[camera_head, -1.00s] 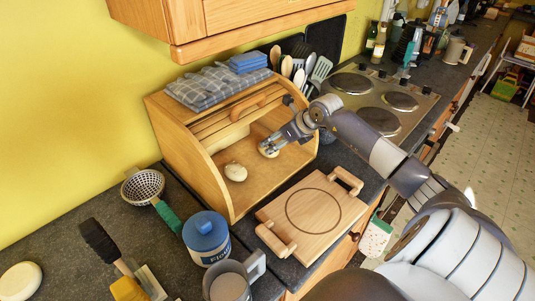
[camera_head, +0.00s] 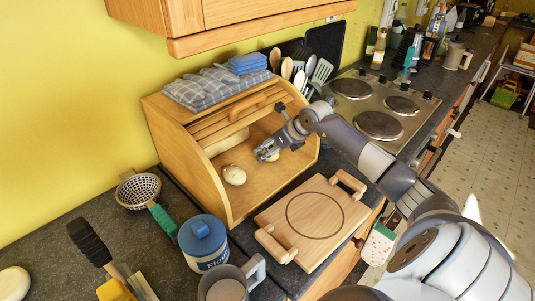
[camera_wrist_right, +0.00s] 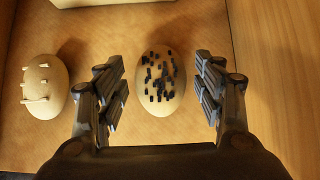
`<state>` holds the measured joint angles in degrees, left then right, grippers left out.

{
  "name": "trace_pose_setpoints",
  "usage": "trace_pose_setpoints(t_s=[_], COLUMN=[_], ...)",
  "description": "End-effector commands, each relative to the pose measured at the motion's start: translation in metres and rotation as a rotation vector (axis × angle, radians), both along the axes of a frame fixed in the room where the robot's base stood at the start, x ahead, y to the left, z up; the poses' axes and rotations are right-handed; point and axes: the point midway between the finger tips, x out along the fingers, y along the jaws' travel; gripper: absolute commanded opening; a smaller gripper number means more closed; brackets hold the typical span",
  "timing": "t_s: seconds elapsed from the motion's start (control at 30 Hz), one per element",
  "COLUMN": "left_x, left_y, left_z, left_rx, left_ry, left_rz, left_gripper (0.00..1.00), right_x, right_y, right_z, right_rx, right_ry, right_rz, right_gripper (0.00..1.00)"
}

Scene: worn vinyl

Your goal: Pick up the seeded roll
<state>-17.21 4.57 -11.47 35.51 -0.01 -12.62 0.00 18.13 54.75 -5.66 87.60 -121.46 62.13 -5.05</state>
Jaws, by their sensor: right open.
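The seeded roll (camera_wrist_right: 161,82) is a pale oval with dark seeds on top, in the wrist view. It lies on the floor of the wooden bread box (camera_head: 215,193). My right gripper (camera_wrist_right: 160,92) is open, one finger on each side of the roll in that view, with gaps on both sides. In the head view my right gripper (camera_head: 265,152) is inside the bread box, and the roll (camera_head: 274,157) is mostly hidden behind it. A plain roll with pale slashes (camera_wrist_right: 45,86) lies to the left, also seen in the head view (camera_head: 234,174). My left gripper is out of view.
A larger pale loaf (camera_head: 226,140) lies at the back of the box. A wooden board with handles (camera_head: 313,214) lies in front of the box. A blue-lidded canister (camera_head: 203,242) and a grey mug (camera_head: 228,284) stand nearby. Folded cloths (camera_head: 216,87) lie on the box top.

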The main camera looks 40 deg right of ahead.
Motion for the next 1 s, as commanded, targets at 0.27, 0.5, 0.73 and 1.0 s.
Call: trace_pose_setpoints(t_s=[0.27, 0.5, 0.73, 1.0], left_x=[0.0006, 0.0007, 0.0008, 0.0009], left_y=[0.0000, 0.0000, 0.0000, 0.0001], left_z=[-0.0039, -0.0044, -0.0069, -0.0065], left_rx=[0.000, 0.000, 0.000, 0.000], left_ry=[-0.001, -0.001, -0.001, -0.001], left_rz=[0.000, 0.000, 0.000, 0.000], left_gripper=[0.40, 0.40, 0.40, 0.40], right_x=[-0.0002, -0.0002, -0.0001, -0.0001], right_y=[-0.0003, -0.0001, 0.0004, 0.0004], right_z=[-0.0006, -0.0004, -0.0002, -0.0001], right_rx=[-0.002, -0.001, 0.001, 0.000], right_ry=[0.001, 0.000, 0.000, 0.000], right_rz=[0.001, 0.000, -0.001, 0.000], right_gripper=[0.63, 0.63, 0.63, 0.29])
